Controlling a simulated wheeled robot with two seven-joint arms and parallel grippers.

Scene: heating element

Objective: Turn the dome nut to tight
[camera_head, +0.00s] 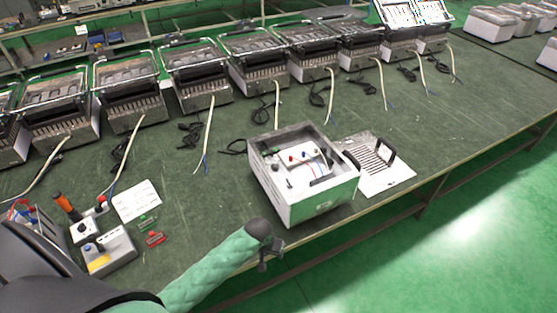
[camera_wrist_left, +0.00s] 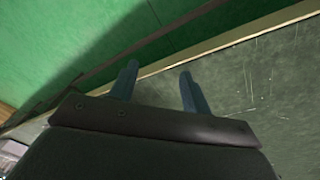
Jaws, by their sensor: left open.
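My left gripper (camera_head: 268,254) is at the front edge of the table, in front of and a little left of the open white box. In the left wrist view its two fingers (camera_wrist_left: 158,80) are apart with nothing between them, above the table edge. The open white box (camera_head: 318,203) stands on the table and holds small red, blue and black parts and wires. I cannot make out the dome nut in either view. My right gripper is not in view.
A white panel (camera_head: 396,181) with a black handle lies right of the box. A grey control box (camera_head: 112,252), an orange-handled tool (camera_head: 64,203) and a white card (camera_head: 137,200) are at the left. A row of heaters (camera_head: 196,72) lines the back. The right table surface is clear.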

